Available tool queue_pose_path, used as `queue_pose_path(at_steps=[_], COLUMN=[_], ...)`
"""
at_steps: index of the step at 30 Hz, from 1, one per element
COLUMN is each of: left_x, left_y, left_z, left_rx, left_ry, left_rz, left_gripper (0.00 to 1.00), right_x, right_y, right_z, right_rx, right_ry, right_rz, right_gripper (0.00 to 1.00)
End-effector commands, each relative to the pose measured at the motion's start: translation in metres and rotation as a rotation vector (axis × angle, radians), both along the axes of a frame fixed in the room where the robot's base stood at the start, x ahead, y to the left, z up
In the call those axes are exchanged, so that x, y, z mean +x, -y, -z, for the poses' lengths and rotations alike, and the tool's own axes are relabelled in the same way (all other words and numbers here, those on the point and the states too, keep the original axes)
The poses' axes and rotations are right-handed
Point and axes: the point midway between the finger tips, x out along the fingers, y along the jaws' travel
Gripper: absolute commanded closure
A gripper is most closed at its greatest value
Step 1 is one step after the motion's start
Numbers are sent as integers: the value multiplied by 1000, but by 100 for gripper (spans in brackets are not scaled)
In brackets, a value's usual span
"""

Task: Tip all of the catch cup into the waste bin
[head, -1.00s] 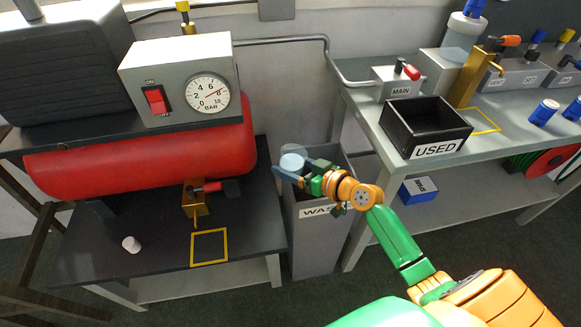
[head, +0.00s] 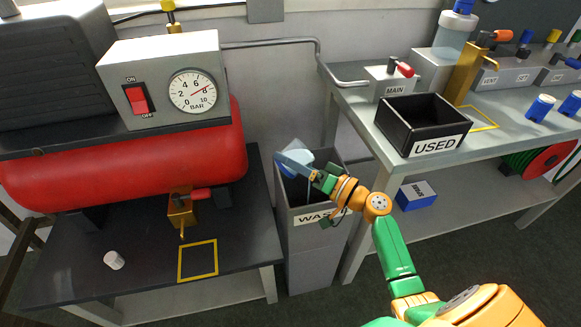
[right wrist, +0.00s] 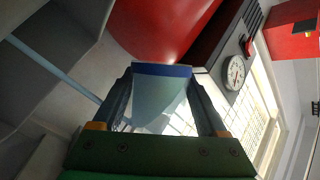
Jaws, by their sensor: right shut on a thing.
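The catch cup (head: 297,157) is a clear cup, tilted over the mouth of the grey waste bin (head: 312,262). My right gripper (head: 292,164) is shut on it. In the right wrist view the cup (right wrist: 160,98) sits between the two fingers of the gripper (right wrist: 160,105), with a blue band across its end. A thin pale-blue streak runs from beside the cup in that view and looks like falling liquid. How much is left in the cup cannot be told. My left gripper is not in view.
Left of the bin is a dark bench (head: 150,270) with a yellow square outline, a small white cap (head: 114,260) and a red tank (head: 130,165). Right of it is a grey bench with a black USED tray (head: 422,122). A blue box (head: 416,196) sits on its lower shelf.

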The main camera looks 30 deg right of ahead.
Motion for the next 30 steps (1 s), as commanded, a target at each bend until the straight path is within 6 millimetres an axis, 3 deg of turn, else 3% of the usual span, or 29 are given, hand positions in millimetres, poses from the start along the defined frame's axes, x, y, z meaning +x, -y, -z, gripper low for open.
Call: queue_pose_path(at_steps=[14,30], left_x=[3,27], left_y=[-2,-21], left_z=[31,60], left_rx=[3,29], left_ry=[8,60], left_rz=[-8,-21], left_gripper=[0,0], right_x=[0,-1], right_y=[1,8], right_z=[-12,-30], right_rx=[292,645], right_ry=[24,52], right_rz=[0,1], right_gripper=[86,86])
